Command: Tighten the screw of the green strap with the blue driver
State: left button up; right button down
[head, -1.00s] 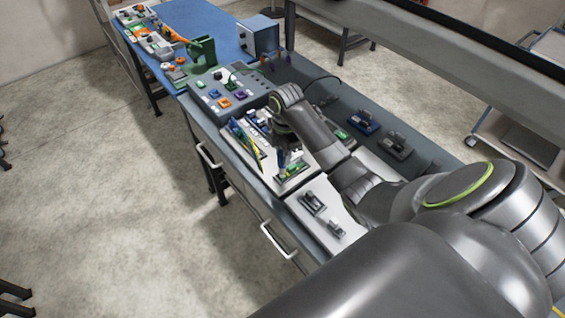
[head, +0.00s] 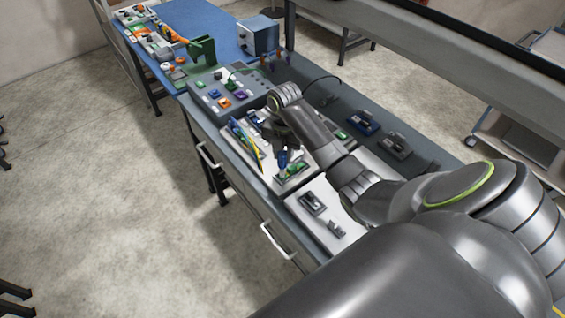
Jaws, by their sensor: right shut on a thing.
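My right gripper (head: 284,147) is shut on the blue driver (head: 283,160), which points down. The driver's tip is at or just above a small green part (head: 292,170) on the white board, which looks like the green strap. The screw itself is too small to make out, and I cannot tell whether the tip touches it. My right arm comes in from the right and covers part of the board. My left gripper is not in view.
Blue and yellow cables (head: 246,140) lie left of the gripper. A grey panel with coloured blocks (head: 224,102) stands behind. Dark clamp parts (head: 312,203) sit on a white plate in front. Blue and grey holders (head: 363,123) stand to the right.

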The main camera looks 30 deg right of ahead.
jog(key=shift+w+f+n, duration=0.1)
jog(key=shift+f+n, duration=0.1)
jog(key=shift+n, duration=0.9)
jog(key=shift+f, duration=0.1)
jog(key=shift+f, duration=0.45)
jog(key=m, duration=1.4)
jog(key=shift+s, duration=0.25)
jog(key=m, duration=0.7)
jog(key=shift+t, duration=0.3)
jog(key=m, duration=0.7)
jog(key=shift+a+f, duration=0.1)
jog(key=shift+a, duration=0.1)
